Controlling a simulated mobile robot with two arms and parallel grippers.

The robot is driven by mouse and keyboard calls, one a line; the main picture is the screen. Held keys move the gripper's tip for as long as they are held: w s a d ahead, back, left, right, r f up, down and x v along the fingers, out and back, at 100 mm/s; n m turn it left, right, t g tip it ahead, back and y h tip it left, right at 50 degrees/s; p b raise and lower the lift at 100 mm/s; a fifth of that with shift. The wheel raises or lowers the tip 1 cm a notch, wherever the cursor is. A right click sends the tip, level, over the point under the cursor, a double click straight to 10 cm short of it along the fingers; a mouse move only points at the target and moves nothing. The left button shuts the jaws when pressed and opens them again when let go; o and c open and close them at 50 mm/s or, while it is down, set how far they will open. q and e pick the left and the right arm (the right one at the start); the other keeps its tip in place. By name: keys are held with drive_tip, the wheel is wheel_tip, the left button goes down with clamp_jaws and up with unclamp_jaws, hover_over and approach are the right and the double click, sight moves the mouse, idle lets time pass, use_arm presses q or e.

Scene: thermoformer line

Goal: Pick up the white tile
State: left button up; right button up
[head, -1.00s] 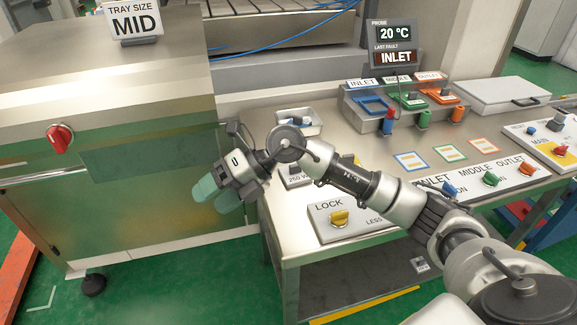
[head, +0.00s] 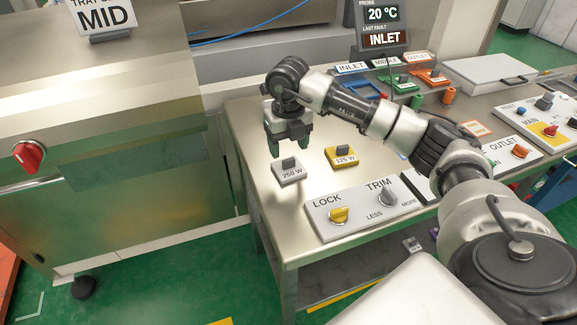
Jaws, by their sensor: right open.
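The white tile (head: 289,175), marked 250 W, lies flat on the steel table and has a grey grip block on top. My right gripper (head: 289,148) points down just above and behind that block in the picture. Its green fingers are apart, with nothing between them. The exact height of the gap to the block is hard to tell. My left gripper is out of view.
A yellow 125 W tile (head: 341,160) lies to the right of the white tile. The LOCK and TRIM panel (head: 365,208) stands in front. Coloured holders (head: 402,84) and a display (head: 384,25) are behind. Bare tabletop surrounds the white tile's left side.

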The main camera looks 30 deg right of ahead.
sight(289, 159)
drive_tip(key=f, duration=0.2)
drive_tip(key=f+p, duration=0.1)
drive_tip(key=shift+s+f, duration=0.2)
drive_tip(key=shift+f, duration=0.15)
drive_tip(key=shift+w+f, duration=0.1)
drive_tip(key=shift+f, duration=0.45)
drive_tip(key=c, duration=1)
drive_tip(key=shift+c, duration=0.2)
drive_tip(key=shift+r, duration=0.15)
